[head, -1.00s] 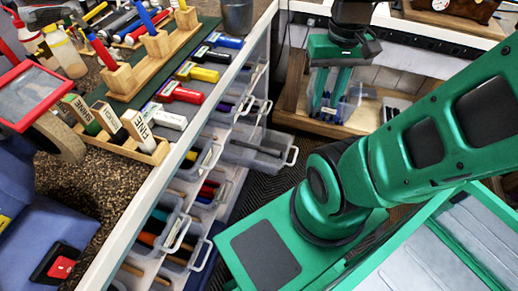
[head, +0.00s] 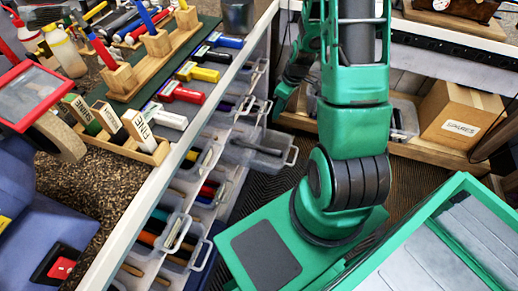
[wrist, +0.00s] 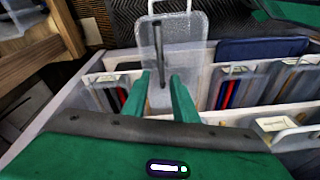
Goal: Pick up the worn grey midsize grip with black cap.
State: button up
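A slim dark grey rod (wrist: 158,60) lies lengthwise in a clear pulled-out drawer (wrist: 183,24) in the wrist view. It could be the worn grey grip, but I cannot make out a separate black cap. In the head view a dark rod (head: 263,148) shows in the pulled-out drawer (head: 236,155). My gripper (wrist: 161,95) is open and points toward this drawer in the wrist view, with the rod between the fingers in the picture and apparently beyond them. Nothing shows held. The gripper is not clearly visible in the head view.
Other clear drawers (head: 200,257) hold coloured rods along the white bench front. The bench top carries a wooden block rack (head: 123,140) and several coloured grips (head: 182,93). A cardboard box (head: 458,118) sits on a low shelf at right.

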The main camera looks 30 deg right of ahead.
aim_at(256, 148)
jog(key=w+a+f+n, duration=0.1)
jog(key=w+f, duration=0.1)
jog(key=f, duration=0.7)
jog(key=w+a+f+n+t+y, duration=0.1)
jog(key=w+f, duration=0.1)
jog(key=f, duration=0.7)
jog(key=w+a+f, duration=0.1)
jog(key=a+f, duration=0.1)
jog(key=f, duration=0.6)
jog(key=shift+w+f+n+t, duration=0.3)
jog(key=shift+w+f+n, duration=0.1)
jog(key=shift+c, duration=0.4)
jog(key=c, duration=0.6)
